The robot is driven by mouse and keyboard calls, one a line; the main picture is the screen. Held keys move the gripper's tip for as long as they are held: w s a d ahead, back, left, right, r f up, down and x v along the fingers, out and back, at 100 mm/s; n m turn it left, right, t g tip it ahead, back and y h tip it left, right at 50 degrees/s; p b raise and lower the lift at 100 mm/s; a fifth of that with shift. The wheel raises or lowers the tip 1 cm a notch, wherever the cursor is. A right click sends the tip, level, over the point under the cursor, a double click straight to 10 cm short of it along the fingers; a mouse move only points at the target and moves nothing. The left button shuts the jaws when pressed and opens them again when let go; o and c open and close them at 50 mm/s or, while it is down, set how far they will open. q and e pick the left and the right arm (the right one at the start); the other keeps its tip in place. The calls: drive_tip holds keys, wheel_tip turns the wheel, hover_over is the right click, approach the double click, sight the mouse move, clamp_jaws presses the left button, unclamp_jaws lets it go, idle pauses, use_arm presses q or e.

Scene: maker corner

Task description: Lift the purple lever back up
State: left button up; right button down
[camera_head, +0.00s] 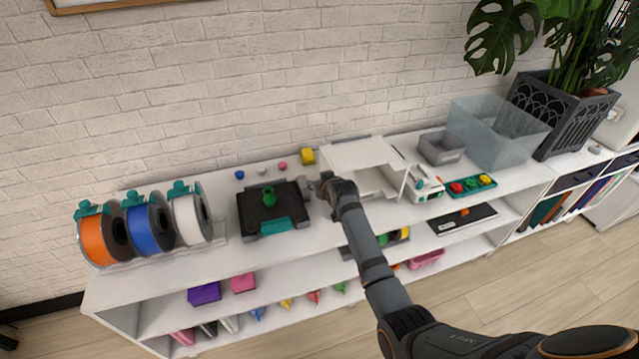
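I cannot make out a purple lever; the gripper may hide it. A black device (258,212) with a teal front part and a small green item (268,197) on top sits on the white shelf top. My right gripper (316,187), on the arm coming in from the right, is low at the device's right side, close to its grey side part. Its fingers are too small and overlapped to tell whether they are open or shut, or hold anything. My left gripper is not in view.
Orange, blue and white filament spools (148,228) stand left of the device. A white open-fronted box (358,153) is just right of my gripper. Clear bin (493,132) and potted plant (560,105) stand far right.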

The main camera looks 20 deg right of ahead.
drive_tip(key=c, duration=1.1)
unclamp_jaws()
drive_tip(key=shift+w+r, duration=0.2)
drive_tip(key=shift+r, duration=0.15)
drive_tip(key=shift+o, duration=0.3)
drive_tip(key=shift+f, duration=0.15)
drive_tip(key=v, duration=1.2)
